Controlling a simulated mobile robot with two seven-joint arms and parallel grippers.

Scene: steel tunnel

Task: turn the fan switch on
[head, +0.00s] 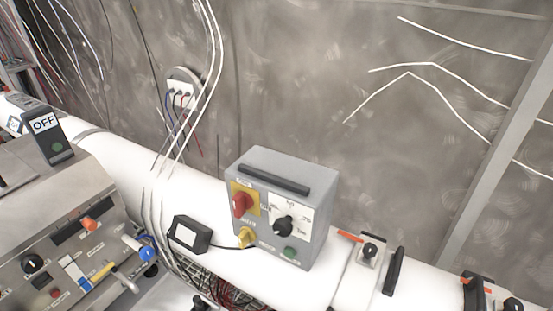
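A grey control box (281,206) with a black top handle stands on a white pipe in the middle of the head view. Its front has a red rotary knob (242,204) on a yellow plate, a black dial (284,226) on a white scale, a yellow knob (246,236) and a green button (290,253). At the left, a black box (47,135) carries an "OFF" label above a green round button. No readable label tells me which control is the fan switch. Neither of my grippers is clearly in view.
A grey panel (22,226) with knobs, coloured levers and a blue-ended handle fills the lower left. A small black box (190,235) is cabled to the grey box. The white pipe (126,161) runs diagonally below a steel wall with hanging cables. Black clamps sit at lower right.

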